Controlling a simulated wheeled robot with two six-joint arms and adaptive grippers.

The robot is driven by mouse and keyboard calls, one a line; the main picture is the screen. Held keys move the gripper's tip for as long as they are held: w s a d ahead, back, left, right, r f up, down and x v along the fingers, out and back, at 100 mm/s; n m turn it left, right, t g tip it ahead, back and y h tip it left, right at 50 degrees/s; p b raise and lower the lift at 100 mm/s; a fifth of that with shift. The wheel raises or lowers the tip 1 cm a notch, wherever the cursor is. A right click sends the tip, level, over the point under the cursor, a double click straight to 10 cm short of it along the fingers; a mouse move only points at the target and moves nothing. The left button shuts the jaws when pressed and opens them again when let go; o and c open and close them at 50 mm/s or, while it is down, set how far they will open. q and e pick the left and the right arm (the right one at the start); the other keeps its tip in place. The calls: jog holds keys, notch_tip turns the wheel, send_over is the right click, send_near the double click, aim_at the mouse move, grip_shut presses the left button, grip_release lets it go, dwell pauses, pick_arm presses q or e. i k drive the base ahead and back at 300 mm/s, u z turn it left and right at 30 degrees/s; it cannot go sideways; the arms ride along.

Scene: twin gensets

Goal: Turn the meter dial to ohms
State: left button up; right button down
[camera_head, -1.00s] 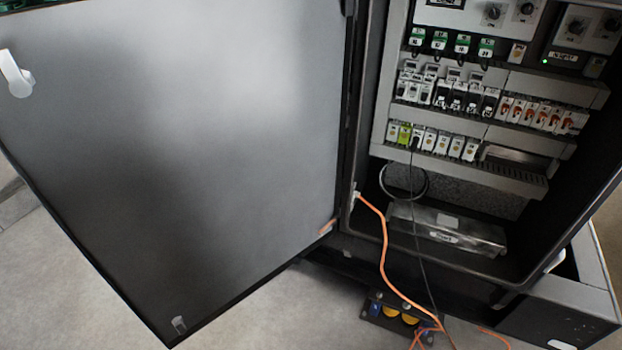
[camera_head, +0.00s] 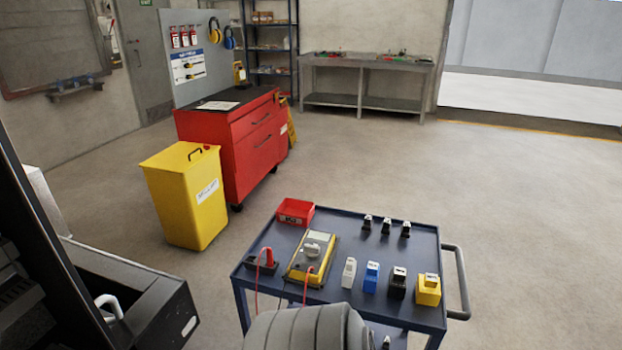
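A yellow multimeter (camera_head: 296,271) lies face up on the blue cart (camera_head: 341,236), left of the cart's middle. It has a grey screen at its far end and a pale dial knob (camera_head: 312,250) on its face. The dial's pointer setting is too small to read. A red lead runs from the near part of the meter down towards the cart's front edge. Neither gripper is in view. A grey ribbed rounded shape at the bottom centre hides part of the cart's front.
A black holder (camera_head: 257,267) with a red probe sits left of the meter. White, blue, black and yellow blocks stand to the right. A yellow bin (camera_head: 186,196) and red tool cabinet (camera_head: 254,140) stand behind left. Open floor lies right.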

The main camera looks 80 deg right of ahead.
aim_at(311, 251)
jog(key=z, duration=2.75)
jog(key=k, duration=0.65)
jog(key=u, duration=0.2)
jog(key=i, duration=0.85)
jog(key=z, duration=0.15)
